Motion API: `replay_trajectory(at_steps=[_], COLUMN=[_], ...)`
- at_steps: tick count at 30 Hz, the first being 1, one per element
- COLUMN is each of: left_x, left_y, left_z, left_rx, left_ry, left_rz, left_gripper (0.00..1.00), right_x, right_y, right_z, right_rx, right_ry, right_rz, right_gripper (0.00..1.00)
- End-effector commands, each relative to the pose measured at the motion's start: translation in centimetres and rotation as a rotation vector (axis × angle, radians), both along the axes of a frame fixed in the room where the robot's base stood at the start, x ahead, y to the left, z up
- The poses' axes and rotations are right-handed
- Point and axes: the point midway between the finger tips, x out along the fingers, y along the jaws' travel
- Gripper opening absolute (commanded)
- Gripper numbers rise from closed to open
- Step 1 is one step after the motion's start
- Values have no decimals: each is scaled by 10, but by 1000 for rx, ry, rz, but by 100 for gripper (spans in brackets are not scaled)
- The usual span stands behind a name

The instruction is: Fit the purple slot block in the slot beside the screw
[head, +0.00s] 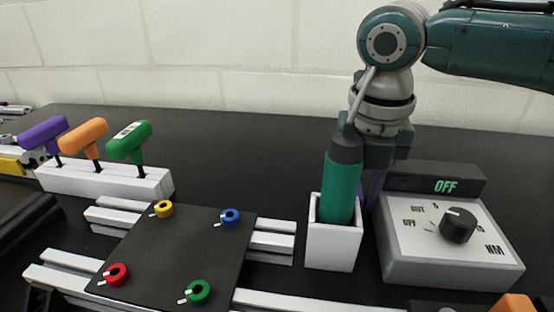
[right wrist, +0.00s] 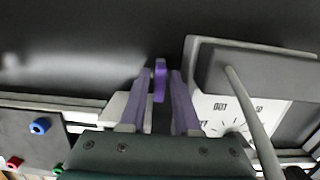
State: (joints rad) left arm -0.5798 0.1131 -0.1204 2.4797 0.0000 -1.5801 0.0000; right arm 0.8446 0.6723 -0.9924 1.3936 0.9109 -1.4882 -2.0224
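In the right wrist view a small upright purple piece (right wrist: 160,80), which looks like the purple slot block, stands between the fingertips of my right gripper (right wrist: 161,76). The two purple fingers are apart, with a narrow dark gap on each side of the piece. In the head view my right gripper (head: 374,188) points down behind a green screwdriver, and the piece is hidden there. The dark plate (head: 185,255) on the extrusion rails (head: 272,240) carries yellow (head: 163,209), blue (head: 230,217), red (head: 117,274) and green (head: 198,292) screws. My left gripper is not in view.
The green screwdriver (head: 341,185) stands in a white holder (head: 333,248), close to my right gripper. A torque box (head: 450,245) with a dial, reading OFF, is to the right. T-handle keys stand in a white rack (head: 105,181) at left. The back middle of the table is clear.

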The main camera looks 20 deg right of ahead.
Motion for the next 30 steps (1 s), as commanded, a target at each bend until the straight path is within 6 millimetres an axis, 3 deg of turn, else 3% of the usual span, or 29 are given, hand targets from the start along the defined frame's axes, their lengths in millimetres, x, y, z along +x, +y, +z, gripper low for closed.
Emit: replay_trajectory(at_steps=[5, 14, 30], left_x=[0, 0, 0], left_y=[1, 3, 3], left_z=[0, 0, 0], left_rx=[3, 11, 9], left_ry=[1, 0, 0], left_rz=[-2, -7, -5], left_gripper=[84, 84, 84], right_x=[0, 0, 0], right_y=[0, 0, 0], right_z=[0, 0, 0], right_rx=[0, 0, 1], right_ry=[0, 0, -1], right_rz=[0, -1, -1], right_gripper=[31, 0, 0])
